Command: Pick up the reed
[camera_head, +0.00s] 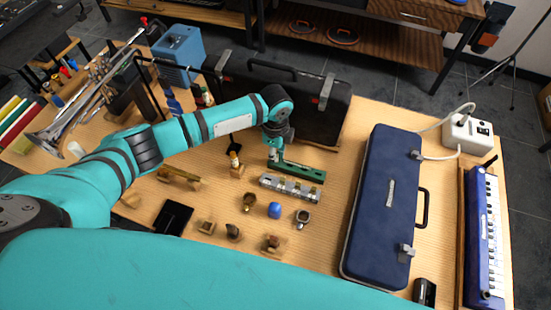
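I cannot pick out the reed with certainty; several small pieces lie in the middle of the wooden table and are too small to tell apart. One is a small upright piece with a pale top on a wooden block (236,166). My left gripper (274,160) points down at the far end of a long green piece (302,172). The gripper is small and dark here, and its fingertips are not clear, so I cannot tell whether it touches or holds anything. My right gripper is not in view; a teal part of my body fills the bottom.
A silver keyed piece (291,188), a blue round piece (274,210) and a black square (173,217) lie nearby. A blue case (382,210) and a small keyboard (484,240) are on the right. A dark case (325,110) stands behind; a trumpet (80,108) is at left.

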